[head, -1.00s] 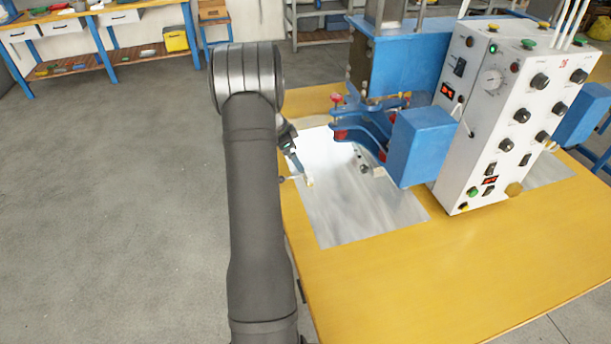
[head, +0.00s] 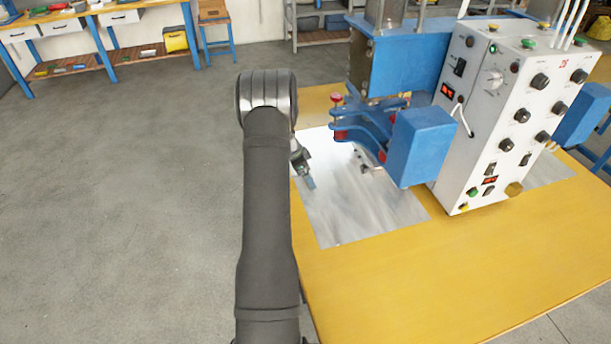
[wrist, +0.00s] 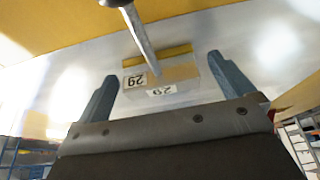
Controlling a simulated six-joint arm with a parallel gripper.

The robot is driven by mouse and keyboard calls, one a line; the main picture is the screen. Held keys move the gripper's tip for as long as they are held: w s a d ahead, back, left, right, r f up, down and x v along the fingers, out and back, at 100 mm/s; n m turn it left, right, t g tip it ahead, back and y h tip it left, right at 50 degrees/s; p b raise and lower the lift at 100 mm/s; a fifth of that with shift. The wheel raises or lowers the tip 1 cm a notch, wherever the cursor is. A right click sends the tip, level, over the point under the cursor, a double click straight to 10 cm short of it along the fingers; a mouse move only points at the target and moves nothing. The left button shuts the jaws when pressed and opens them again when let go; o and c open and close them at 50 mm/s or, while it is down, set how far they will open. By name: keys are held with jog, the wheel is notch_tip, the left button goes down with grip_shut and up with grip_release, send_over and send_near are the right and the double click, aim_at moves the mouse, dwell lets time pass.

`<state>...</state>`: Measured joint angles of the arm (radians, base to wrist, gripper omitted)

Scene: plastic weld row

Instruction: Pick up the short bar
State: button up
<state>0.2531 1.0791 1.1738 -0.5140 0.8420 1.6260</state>
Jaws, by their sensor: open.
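In the wrist view a short, pale block with a yellow edge, a tan face and white labels reading 29 (wrist: 184,73) lies ahead, between the lines of my fingers. It looks like the short bar, but its full shape is unclear. My gripper (wrist: 161,67) is open, with its two blue-grey fingers apart on either side of the block; no contact shows. A thin metal rod (wrist: 140,32) runs in from the top and partly covers the block. In the head view my gripper (head: 309,182) is over the left part of the metal sheet, and the block cannot be made out.
The shiny metal sheet (head: 350,220) lies on the yellow table (head: 430,270). The blue welding head (head: 420,145) and white control box (head: 510,110) stand to the right of my gripper. The table's front is clear. Grey floor (head: 120,200) lies left.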

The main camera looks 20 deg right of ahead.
jog(key=c, duration=1.3)
